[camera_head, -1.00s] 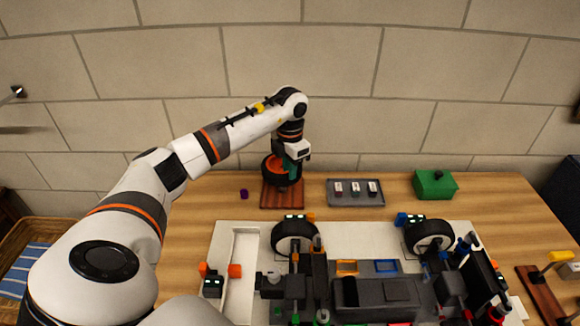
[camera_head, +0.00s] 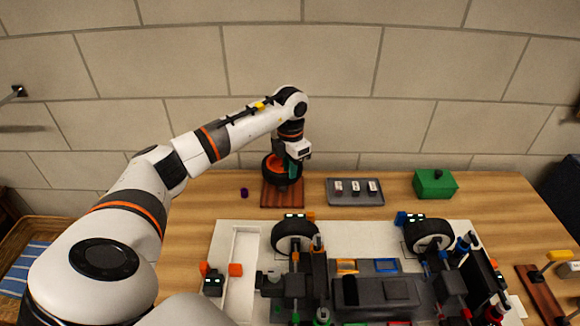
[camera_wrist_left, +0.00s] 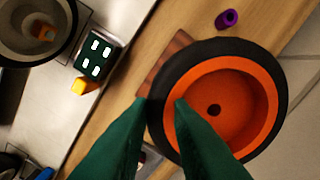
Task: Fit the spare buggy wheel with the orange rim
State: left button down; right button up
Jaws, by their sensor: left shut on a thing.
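The spare wheel (camera_head: 269,166) has a black tyre and an orange rim. It is at the wooden stand (camera_head: 268,198) at the back of the table; whether it touches the stand is unclear. My left gripper (camera_head: 291,178) is at the wheel's right side. In the left wrist view, its green fingers (camera_wrist_left: 164,100) are shut on the wheel (camera_wrist_left: 268,108), one outside the tyre and one inside the orange rim. The buggy (camera_head: 375,290) sits on a white board (camera_head: 350,230) at the front, with two black tyres with pale rims showing. My right gripper is out of view.
A grey tray (camera_head: 356,199) with several small pieces and a green box (camera_head: 435,184) stand right of the stand. A small purple piece (camera_head: 244,193) lies left of it. Small devices with lit faces stand around the buggy. A wooden rack (camera_head: 542,292) is at the right.

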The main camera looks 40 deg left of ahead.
aim_at(290, 181)
pick_arm(q)
jog(key=shift+f+b, duration=1.6)
jog(key=shift+f, duration=1.15)
jog(key=c, duration=1.2)
grip_release()
jog(key=shift+c, duration=0.2)
jog(key=shift+r, duration=0.1)
notch_tip(290, 181, up, 12)
jog(key=shift+f, duration=0.1)
jog(key=shift+d+f, duration=0.1)
